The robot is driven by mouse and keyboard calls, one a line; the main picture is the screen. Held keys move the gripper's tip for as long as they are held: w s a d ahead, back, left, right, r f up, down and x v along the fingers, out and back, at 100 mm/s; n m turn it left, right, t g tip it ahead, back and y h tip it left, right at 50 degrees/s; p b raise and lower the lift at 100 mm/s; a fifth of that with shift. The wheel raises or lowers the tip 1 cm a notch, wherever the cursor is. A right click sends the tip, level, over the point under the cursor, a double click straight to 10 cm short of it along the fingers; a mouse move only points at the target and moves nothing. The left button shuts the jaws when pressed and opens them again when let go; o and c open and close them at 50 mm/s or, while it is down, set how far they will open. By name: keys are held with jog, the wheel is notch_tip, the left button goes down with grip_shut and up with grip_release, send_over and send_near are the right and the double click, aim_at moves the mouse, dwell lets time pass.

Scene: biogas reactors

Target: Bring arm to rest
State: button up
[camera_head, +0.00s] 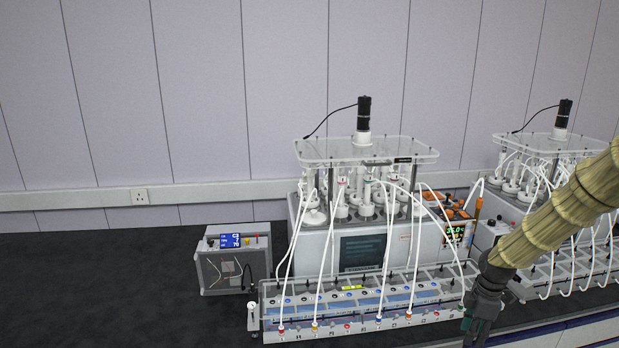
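My arm (555,215), in a ribbed yellowish cover, reaches in from the right edge and slants down to the left. My gripper (474,332) hangs at its lower end, at the bottom of the view, near the right end of the front rack. It is dark and small, and its fingertips run close to the frame's bottom edge. I cannot tell whether it is open or shut, and no held object is clear. I cannot tell whether it touches the rack.
A biogas reactor (362,250) with a clear top plate stands mid-bench, with a long tubed rack (335,330) before it. A second reactor (545,150) stands partly behind my arm. A small box with a blue display (228,272) sits left. The dark bench (100,290) is clear at far left.

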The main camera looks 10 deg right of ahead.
jog(key=s+a+f+m+b, duration=0.2)
jog(key=s+a+f, duration=0.1)
jog(key=a+f, duration=0.35)
jog(key=s+a+f+m+b, duration=0.1)
jog(key=s+a+f+m, duration=0.1)
jog(key=s+a+f, duration=0.35)
jog(key=s+a+f+m+b, duration=0.4)
jog(key=s+a+f+m, duration=0.2)
jog(key=s+a+f, duration=0.85)
jog(key=s+a+f+m+b, duration=0.1)
jog(key=s+f+m, duration=0.1)
jog(key=s, duration=0.5)
jog(key=s+a+f+m+b, duration=0.1)
jog(key=s+f+m, duration=0.1)
jog(key=s, duration=0.5)
jog(key=shift+s+f, duration=0.25)
jog(key=shift+f, duration=0.6)
jog(key=shift+a, duration=0.1)
